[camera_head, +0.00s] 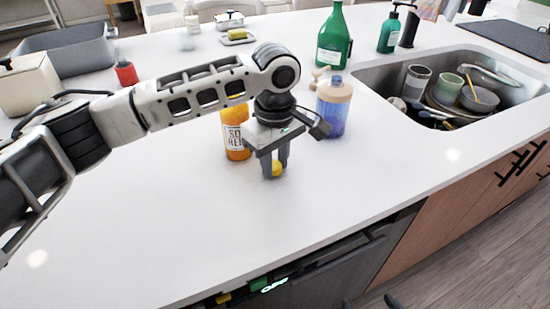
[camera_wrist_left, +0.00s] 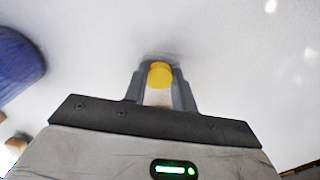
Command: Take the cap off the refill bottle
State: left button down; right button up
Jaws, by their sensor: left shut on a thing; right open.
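The refill bottle (camera_head: 236,135), orange with a white label, stands upright on the counter. My left arm covers its top. My left gripper (camera_head: 274,168) points down to the right and front of the bottle. It is shut on a small yellow cap (camera_head: 277,169), low over the counter and apart from the bottle. The cap also shows between the fingertips in the left wrist view (camera_wrist_left: 160,74). Whether the cap touches the counter I cannot tell. Dark tips at the bottom edge of the head view look like my right gripper (camera_head: 369,303), open and empty.
A red can (camera_head: 126,74) stands back left. The front counter (camera_head: 170,220) is clear.

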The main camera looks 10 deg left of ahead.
pick_arm(q)
jog(key=c, duration=1.1)
grip_release()
jog(key=shift+f, duration=0.1)
jog(key=shift+c, duration=0.2)
